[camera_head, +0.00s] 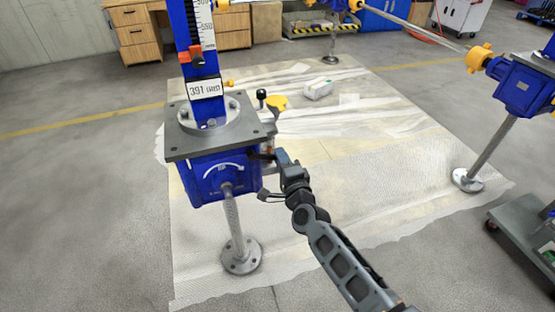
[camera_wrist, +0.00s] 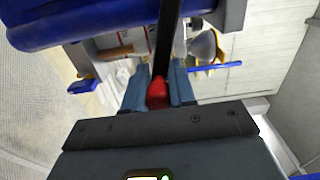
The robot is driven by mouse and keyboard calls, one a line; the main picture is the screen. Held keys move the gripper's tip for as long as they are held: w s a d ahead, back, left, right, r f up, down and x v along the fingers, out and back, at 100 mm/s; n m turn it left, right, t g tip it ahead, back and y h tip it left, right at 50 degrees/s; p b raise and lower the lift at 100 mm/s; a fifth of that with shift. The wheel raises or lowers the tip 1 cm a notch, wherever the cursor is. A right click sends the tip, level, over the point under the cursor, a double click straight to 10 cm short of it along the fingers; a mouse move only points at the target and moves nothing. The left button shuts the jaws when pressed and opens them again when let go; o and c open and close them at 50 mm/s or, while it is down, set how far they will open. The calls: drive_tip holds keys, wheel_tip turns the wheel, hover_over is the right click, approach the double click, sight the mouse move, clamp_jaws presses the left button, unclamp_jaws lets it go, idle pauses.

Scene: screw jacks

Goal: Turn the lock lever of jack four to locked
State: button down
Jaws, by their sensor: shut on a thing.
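The nearest blue screw jack (camera_head: 205,178) stands on a steel post, with a grey top plate (camera_head: 180,143) and a sign that seems to read 391 mm. I see no jack number on it. My gripper (camera_head: 268,158) is at the right side of its housing, just below the plate. In the wrist view, my gripper (camera_wrist: 158,92) is shut on the red end (camera_wrist: 157,93) of a black lever (camera_wrist: 167,40), one finger on each side. The lever runs up from the fingers past the blue housing (camera_wrist: 80,18). In the head view the gripped end is hidden.
A black-knobbed rod (camera_head: 262,95) and a yellow part (camera_head: 279,103) stand just behind the plate's right edge. Another blue jack (camera_head: 523,85) is at the right, with a grey cart (camera_head: 525,232) below it. The sheeted floor between is mostly clear.

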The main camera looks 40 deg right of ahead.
drive_tip(key=shift+s+r+n+p, duration=0.1)
drive_tip(key=shift+r+n+p, duration=0.55)
drive_tip(key=shift+n, duration=0.3)
drive_tip(key=shift+r+n+p, duration=0.45)
drive_tip(key=shift+n+p, duration=0.3)
drive_tip(key=shift+n, duration=0.2)
drive_tip(key=c, duration=1.3)
unclamp_jaws()
drive_tip(key=o, duration=0.3)
drive_tip(key=shift+d+r, duration=0.1)
drive_tip(key=shift+r, duration=0.05)
drive_tip(key=shift+p+v, duration=0.4)
drive_tip(key=shift+v, duration=3.5)
